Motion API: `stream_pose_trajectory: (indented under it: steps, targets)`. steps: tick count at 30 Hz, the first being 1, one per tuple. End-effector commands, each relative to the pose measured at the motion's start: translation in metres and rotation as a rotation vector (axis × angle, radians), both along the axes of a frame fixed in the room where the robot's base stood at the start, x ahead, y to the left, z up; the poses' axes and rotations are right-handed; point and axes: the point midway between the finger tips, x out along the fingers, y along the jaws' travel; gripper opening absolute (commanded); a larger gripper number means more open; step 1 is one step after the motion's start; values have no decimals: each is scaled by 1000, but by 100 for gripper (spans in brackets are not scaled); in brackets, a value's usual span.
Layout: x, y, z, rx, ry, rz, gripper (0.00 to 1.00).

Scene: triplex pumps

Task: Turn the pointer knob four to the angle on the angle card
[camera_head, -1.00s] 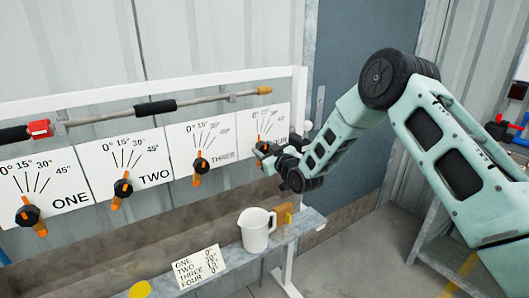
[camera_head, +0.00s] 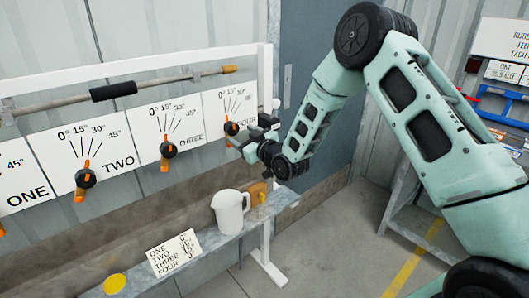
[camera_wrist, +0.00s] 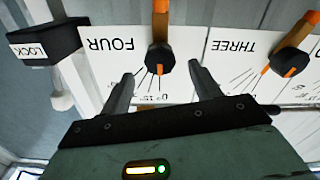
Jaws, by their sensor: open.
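Pointer knob four (camera_head: 231,128) is a black knob with an orange pointer on the white FOUR panel (camera_head: 213,106). In the wrist view, which is upside down, knob four (camera_wrist: 160,59) lies just beyond and between my fingertips. Its thin orange tip points toward the scale; the exact angle is hard to read. My gripper (camera_head: 243,141) is open and empty in front of the knob; its fingers (camera_wrist: 160,78) stand apart on either side, and I cannot tell whether they touch. The angle card (camera_head: 173,253) lies on the ledge; its FOUR line seems to read 0°.
Knob three (camera_head: 168,150) and knob two (camera_head: 86,178) are on panels to the left. A white jug (camera_head: 229,213) stands on the ledge below with a yellow disc (camera_head: 114,284). A LOCK box (camera_wrist: 45,45) is beside panel four. A bar runs above the panels.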

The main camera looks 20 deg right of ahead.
Motion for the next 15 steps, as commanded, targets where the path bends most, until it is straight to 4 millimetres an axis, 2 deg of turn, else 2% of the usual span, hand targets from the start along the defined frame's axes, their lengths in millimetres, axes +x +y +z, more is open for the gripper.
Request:
stream_pose_trajectory:
  steps: [9, 15]
  targets:
    - [-70, -24, -3, -1, 1, -1, 63]
    - [-99, -33, -2, -1, -1, -1, 63]
